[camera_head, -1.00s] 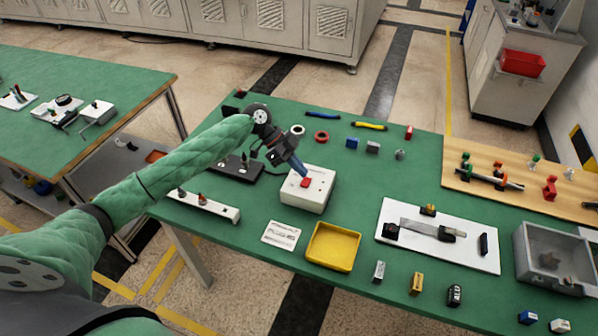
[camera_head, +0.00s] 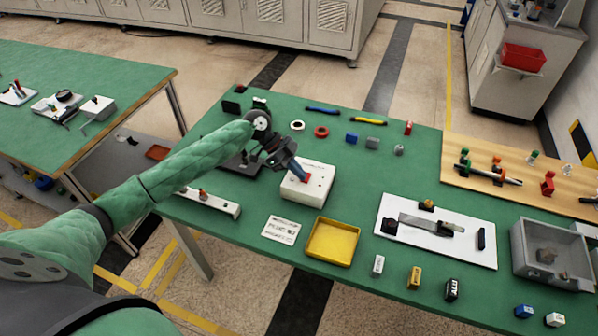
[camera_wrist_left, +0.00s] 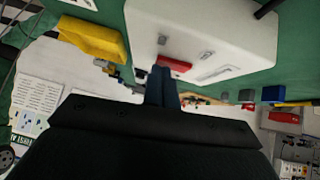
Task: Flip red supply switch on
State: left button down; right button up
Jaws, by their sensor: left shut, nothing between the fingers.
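The supply box is a white box (camera_head: 318,188) on the green table, left of its middle. Its red switch (camera_wrist_left: 175,64) shows in the left wrist view, just beyond my fingertips; in the head view my fingers partly hide it. My left gripper (camera_head: 303,177) is shut and empty, its blue fingers pointing down at the top of the box by the switch. The fingers also show in the left wrist view (camera_wrist_left: 161,75). Whether they touch the switch I cannot tell. My right gripper is not in view.
A yellow tray (camera_head: 333,242) and a printed card (camera_head: 281,230) lie in front of the box. A dark fixture (camera_head: 240,166) lies under my left arm. A white board with a clamp (camera_head: 436,231) is to the right. The table between box and board is clear.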

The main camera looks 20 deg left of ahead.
pick_arm(q)
jog(key=shift+f, duration=0.1)
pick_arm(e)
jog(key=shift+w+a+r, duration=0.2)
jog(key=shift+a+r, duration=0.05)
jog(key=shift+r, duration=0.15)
pick_arm(q)
jog(key=shift+w, duration=0.1)
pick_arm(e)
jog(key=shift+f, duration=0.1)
pick_arm(q)
jog(key=shift+w+r, duration=0.25)
jog(key=shift+w, duration=0.4)
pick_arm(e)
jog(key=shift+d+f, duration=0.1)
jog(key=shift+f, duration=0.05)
